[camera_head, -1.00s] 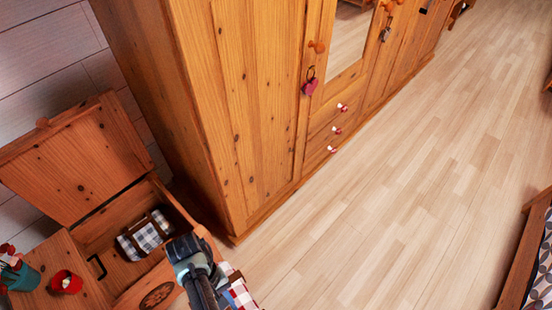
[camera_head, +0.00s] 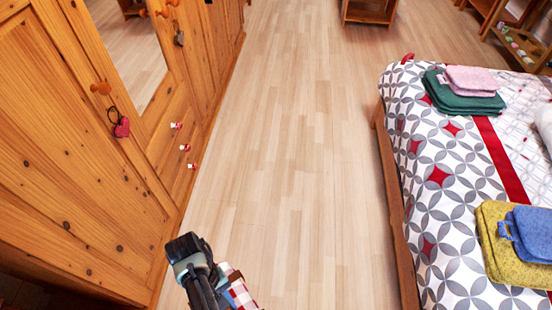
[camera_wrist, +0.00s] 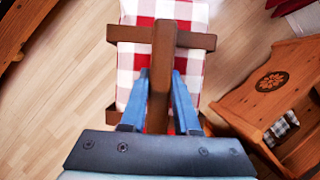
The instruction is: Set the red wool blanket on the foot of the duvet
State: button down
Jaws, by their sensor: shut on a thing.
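My gripper (camera_wrist: 163,95) is shut on the brown strap handle (camera_wrist: 160,60) of a folded red-and-white checked blanket (camera_wrist: 132,60), taken as the red wool blanket. The blanket hangs over the bare floor. In the head view, part of the blanket (camera_head: 236,282) shows beside my wrist; the fingertips are hidden there. The duvet (camera_head: 405,135), white with grey circles and red diamonds, covers the bed at the right, well apart from my gripper. A red band (camera_head: 500,160) crosses it.
Folded green (camera_head: 455,98) and pink (camera_head: 470,79) things and yellow (camera_head: 500,260) and blue (camera_head: 528,232) things lie on the duvet. A wooden wardrobe (camera_head: 60,150) stands left. Clear floor (camera_head: 285,150) lies between. A wooden chest (camera_wrist: 245,95) shows in the wrist view.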

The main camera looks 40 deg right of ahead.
aim_at(481, 156)
jog(key=l+z, duration=0.15)
jog(key=z, duration=0.25)
jog(key=i+l+z, duration=0.1)
jog(key=z, duration=0.35)
jog(key=i+l+z, duration=0.1)
jog(key=z, duration=0.3)
jog(key=i+l+z, duration=0.15)
jog(key=z, duration=0.25)
jog(key=i+z, duration=0.7)
jog(key=z, duration=0.15)
jog(key=i+j, duration=0.1)
jog(key=i, duration=0.25)
jog(key=i+j+z, duration=0.1)
jog(key=i, duration=0.25)
jog(key=i+j, duration=0.2)
jog(key=i, duration=0.2)
jog(key=z, duration=0.05)
